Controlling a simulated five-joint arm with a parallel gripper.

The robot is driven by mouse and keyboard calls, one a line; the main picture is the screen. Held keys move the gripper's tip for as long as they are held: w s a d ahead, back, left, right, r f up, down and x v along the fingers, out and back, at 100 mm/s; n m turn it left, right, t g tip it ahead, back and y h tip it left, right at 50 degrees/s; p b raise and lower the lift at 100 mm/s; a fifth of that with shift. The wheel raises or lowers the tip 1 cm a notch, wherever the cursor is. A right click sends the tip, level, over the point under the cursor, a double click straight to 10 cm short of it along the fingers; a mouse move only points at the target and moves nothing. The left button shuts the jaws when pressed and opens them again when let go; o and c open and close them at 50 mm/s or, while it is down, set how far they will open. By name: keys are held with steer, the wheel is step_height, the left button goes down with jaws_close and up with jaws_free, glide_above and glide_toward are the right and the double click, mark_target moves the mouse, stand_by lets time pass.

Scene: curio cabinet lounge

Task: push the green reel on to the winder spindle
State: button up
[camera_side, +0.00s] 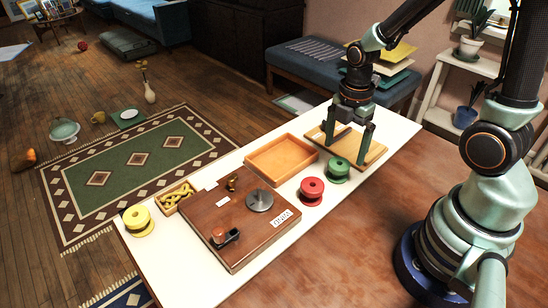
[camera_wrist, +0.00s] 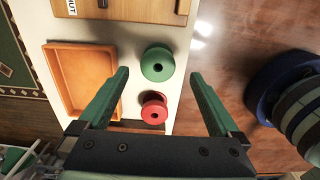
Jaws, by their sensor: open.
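The green reel (camera_side: 338,169) stands upright on the white table top, beside the red reel. In the wrist view the green reel (camera_wrist: 158,63) lies between and slightly beyond my fingertips, with its centre hole facing up. My gripper (camera_side: 347,142) is open and empty, above the wooden board in the side view; its spread fingers also show in the wrist view (camera_wrist: 159,73). A small pin seems to rise from the disc.
The red reel (camera_side: 311,191) stands between the green reel and the winder. An empty orange tray (camera_side: 298,170) lies behind them. A yellow reel (camera_side: 138,221) and a small box of yellow pieces (camera_side: 164,203) are at the left. A wooden board (camera_side: 376,152) lies under my gripper.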

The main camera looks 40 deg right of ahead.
mark_target(336, 177)
steer(key=shift+w+a+f, duration=0.1)
steer(key=shift+f, duration=1.45)
steer(key=shift+w+a+f, duration=0.1)
steer(key=shift+f, duration=1.45)
steer(key=shift+c, duration=0.3)
steer(key=c, duration=1.4)
steer(key=shift+o, duration=0.2)
steer(key=shift+r, duration=0.15)
step_height(336, 177, up, 20)
steer(key=shift+s, duration=0.1)
